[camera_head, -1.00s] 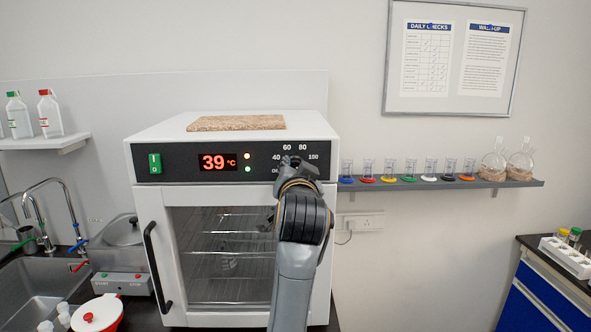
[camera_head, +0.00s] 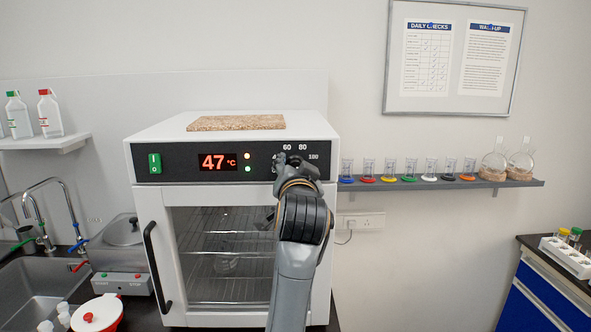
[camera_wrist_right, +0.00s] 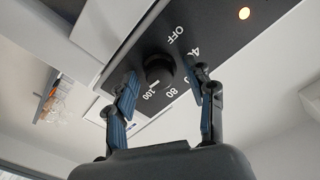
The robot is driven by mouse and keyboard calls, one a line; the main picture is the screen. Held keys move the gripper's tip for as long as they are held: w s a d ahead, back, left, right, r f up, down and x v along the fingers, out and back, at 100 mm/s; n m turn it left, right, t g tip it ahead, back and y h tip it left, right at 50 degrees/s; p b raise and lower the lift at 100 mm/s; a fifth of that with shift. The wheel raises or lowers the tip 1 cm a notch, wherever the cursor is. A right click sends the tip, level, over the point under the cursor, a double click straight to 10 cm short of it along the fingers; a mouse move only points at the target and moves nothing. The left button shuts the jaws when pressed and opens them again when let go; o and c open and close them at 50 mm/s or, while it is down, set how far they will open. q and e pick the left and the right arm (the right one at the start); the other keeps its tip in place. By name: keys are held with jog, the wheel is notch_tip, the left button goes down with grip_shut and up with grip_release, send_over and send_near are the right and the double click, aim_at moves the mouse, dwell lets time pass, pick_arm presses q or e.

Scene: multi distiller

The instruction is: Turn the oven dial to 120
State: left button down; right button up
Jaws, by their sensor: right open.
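The white oven (camera_head: 150,195) stands with its door closed, and its red display (camera_head: 217,162) reads 47 °C. The black round dial (camera_wrist_right: 158,68) shows in the right wrist view, amid scale marks including OFF, 80 and 100. In the head view my right gripper (camera_head: 289,162) covers the dial, and the numbers 60, 80 and 100 show around it. In the wrist view my right gripper (camera_wrist_right: 163,80) is open, with a finger on either side of the dial. I cannot tell whether the fingers touch it. The dial's exact setting is unclear. My left gripper is not in view.
A green power switch (camera_head: 155,163) is at the panel's left, with two small lamps beside the display. A brown board (camera_head: 236,123) lies on the oven. A wall shelf (camera_head: 440,184) with several beakers and flasks is at right. A sink (camera_head: 30,295) is at left.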

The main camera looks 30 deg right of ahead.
notch_tip(320, 180, up, 10)
dwell(0.5)
jog(key=shift+r, duration=0.1)
